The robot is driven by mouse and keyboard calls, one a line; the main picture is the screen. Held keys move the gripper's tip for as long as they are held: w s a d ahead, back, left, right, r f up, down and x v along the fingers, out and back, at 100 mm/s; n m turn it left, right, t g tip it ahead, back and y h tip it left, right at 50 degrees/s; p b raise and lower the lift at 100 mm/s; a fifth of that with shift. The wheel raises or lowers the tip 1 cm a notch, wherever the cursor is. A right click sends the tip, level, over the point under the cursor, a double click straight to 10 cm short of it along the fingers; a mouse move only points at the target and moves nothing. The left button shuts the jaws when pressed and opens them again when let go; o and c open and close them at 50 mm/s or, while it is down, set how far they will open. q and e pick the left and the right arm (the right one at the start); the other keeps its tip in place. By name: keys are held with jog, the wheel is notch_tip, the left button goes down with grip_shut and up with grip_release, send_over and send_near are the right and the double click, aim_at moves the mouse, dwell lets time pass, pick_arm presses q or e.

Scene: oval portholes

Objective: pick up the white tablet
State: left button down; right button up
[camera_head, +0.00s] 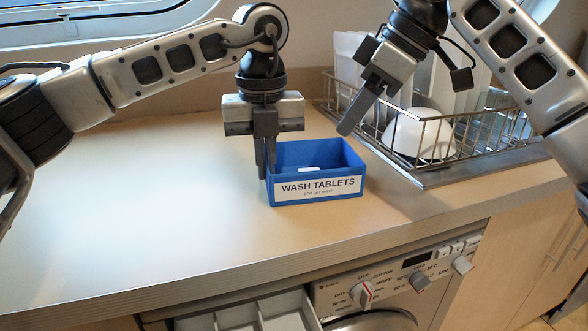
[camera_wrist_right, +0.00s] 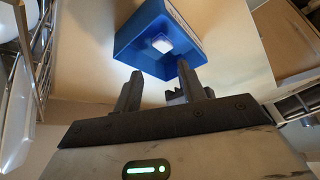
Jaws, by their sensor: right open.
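The white tablet (camera_head: 308,169) lies inside the blue box labelled WASH TABLETS (camera_head: 352,187). The box's walls partly hide it in the head view. In the right wrist view the tablet (camera_wrist_right: 162,44) shows whole on the floor of the box (camera_wrist_right: 125,45). My right gripper (camera_head: 362,108) is open and empty, above and to the right of the box. My left gripper (camera_head: 265,165) points down at the box's left edge, its fingers close together. I cannot tell whether they touch the box or have its wall between them.
A wire dish rack (camera_head: 455,135) with a white bowl (camera_head: 420,133) and plates stands on a metal tray right of the box. The counter (camera_head: 150,200) is clear on the left. A washing machine (camera_head: 400,285) and an open drawer (camera_head: 262,315) are below the front edge.

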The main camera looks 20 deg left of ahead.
jog(key=a+f+n, duration=0.1)
jog(key=f, duration=0.2)
jog(key=a+f+n+g, duration=0.1)
jog(key=a+f, duration=0.1)
jog(key=f, duration=0.1)
jog(key=a+f, duration=0.2)
jog(key=f, duration=0.1)
jog(key=shift+a+f+n+g+y, duration=0.2)
jog(key=shift+n+g+y, duration=0.1)
jog(key=shift+n+g, duration=0.1)
jog(key=shift+r, duration=0.1)
jog(key=shift+c, duration=0.3)
jog(key=c, duration=0.8)
